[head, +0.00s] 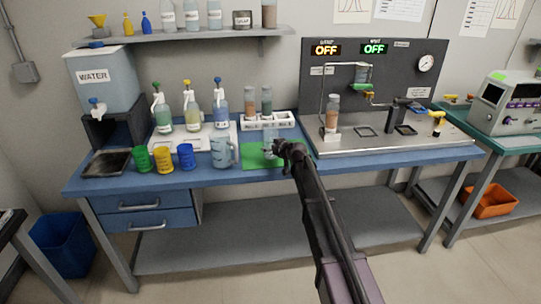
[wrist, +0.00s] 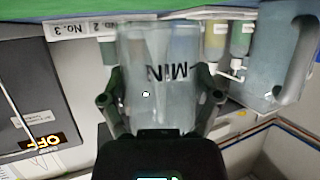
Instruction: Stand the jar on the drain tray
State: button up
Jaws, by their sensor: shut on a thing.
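A clear jar (wrist: 160,50) with dark marks reading like "MIN" is between the two fingers of my gripper (wrist: 161,98) in the wrist view, which looks upside down. My gripper (head: 283,148) is shut on the jar's sides. In the head view the jar (head: 270,138) shows faintly behind the gripper, over the green mat (head: 250,160). I cannot tell whether it touches the mat. A dark, flat, rimmed tray (head: 107,162) lies at the bench's left end, below the water tank's tap; it looks empty. I see no label naming it the drain tray.
A clear jug (head: 222,152) stands just left of the mat. Yellow, green and blue cups (head: 162,159) stand between it and the dark tray. Pump bottles (head: 192,112) on a white tray stand behind. A rack (head: 267,121) and the grey machine (head: 375,90) are behind and right.

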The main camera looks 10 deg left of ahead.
jog(key=shift+f+b, duration=0.8)
jog(key=shift+f, duration=0.4)
jog(key=shift+f, duration=0.15)
jog(key=o, duration=1.1)
jog(key=shift+r, duration=0.25)
jog(key=p+v, duration=0.4)
jog(key=v, duration=0.8)
jog(key=shift+f+p, duration=0.1)
jog(key=shift+p, duration=0.25)
jog(key=shift+s, duration=0.1)
